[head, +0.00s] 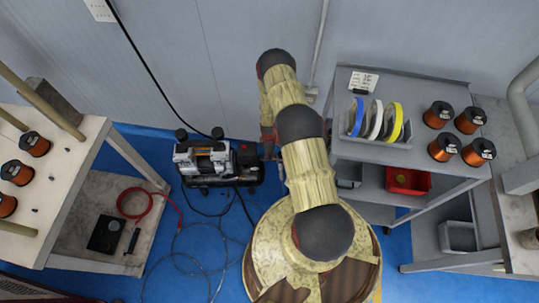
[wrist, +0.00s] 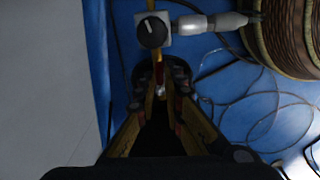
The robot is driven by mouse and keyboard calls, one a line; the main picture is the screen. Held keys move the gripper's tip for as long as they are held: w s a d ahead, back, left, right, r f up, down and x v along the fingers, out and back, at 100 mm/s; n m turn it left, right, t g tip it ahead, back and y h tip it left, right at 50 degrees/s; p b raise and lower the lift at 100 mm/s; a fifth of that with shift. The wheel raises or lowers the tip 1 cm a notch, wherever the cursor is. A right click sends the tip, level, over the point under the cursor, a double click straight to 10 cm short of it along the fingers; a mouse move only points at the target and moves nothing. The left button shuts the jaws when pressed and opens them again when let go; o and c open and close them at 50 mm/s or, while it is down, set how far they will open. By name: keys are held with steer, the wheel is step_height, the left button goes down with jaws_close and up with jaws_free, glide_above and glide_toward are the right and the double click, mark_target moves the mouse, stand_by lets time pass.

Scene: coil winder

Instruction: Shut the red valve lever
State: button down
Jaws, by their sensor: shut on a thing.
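In the wrist view, the red valve lever (wrist: 159,74) is a thin red piece below a round black knob (wrist: 152,31) on a light square plate. A silver fitting runs right from the plate. My gripper (wrist: 161,93) has its fingertips close on both sides of the lever's lower end, shut on it. A small bright bit shows between the tips. In the head view, my gripper (head: 268,148) points down beside the right end of the black and silver compressor (head: 205,162). My arm hides most of the valve there, and the lever cannot be made out.
A grey shelf cart (head: 435,85) with copper spools (head: 440,115) and coloured reels (head: 375,120) stands right of my arm. A workbench (head: 70,165) with spools is at the left. A red hose (head: 135,205) lies on its lower shelf. Thin cables (head: 195,240) cross the blue floor.

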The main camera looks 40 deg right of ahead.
steer(key=shift+s+a+m+b, duration=0.1)
steer(key=shift+a+m+b, duration=0.35)
steer(key=shift+m, duration=2.4)
steer(key=shift+s+a+m+b, duration=0.15)
steer(key=shift+a+m, duration=0.5)
steer(key=shift+m, duration=2.25)
steer(key=shift+w+a+m+b, duration=0.1)
steer(key=shift+a+m+b, duration=0.35)
steer(key=shift+m, duration=2.4)
steer(key=shift+a, duration=0.15)
steer(key=c, duration=1.9)
jaws_free()
step_height(320, 180, up, 12)
steer(key=shift+s, duration=0.1)
